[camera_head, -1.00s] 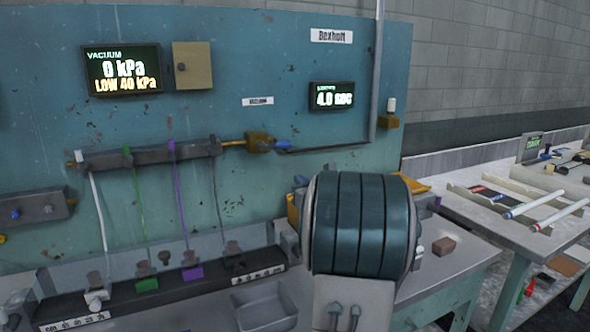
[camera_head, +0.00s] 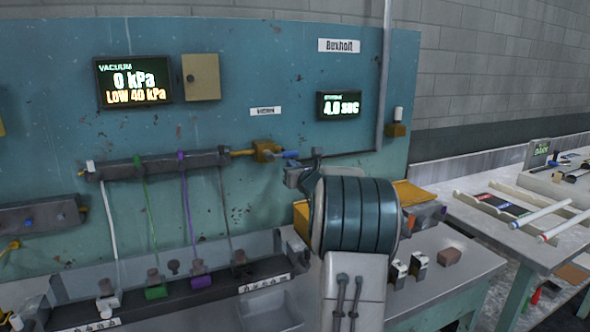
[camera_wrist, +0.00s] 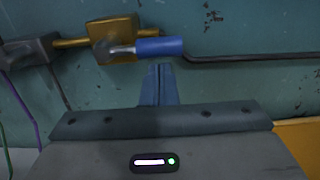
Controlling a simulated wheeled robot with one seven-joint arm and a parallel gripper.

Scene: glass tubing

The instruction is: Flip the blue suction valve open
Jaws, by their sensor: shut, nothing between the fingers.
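The blue suction valve handle (camera_head: 287,155) sticks out to the right from a brass valve body (camera_head: 264,151) on the teal panel. In the wrist view the blue handle (camera_wrist: 159,46) lies roughly level, pointing right from the brass body (camera_wrist: 112,38) along the pipe line. My gripper (camera_wrist: 160,68) is shut and empty, its fingertips just below the handle in the picture. I cannot tell whether they touch it. In the head view part of my gripper (camera_head: 316,155) shows beside the handle, the rest hidden by my arm.
A grey manifold (camera_head: 150,166) with several coloured tubes runs left of the valve. A thin dark pipe (camera_wrist: 245,58) runs right from it. The vacuum display (camera_head: 133,81) reads 0 kPa, LOW 40 kPa. A bench below holds small blocks and a grey tray (camera_head: 268,310).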

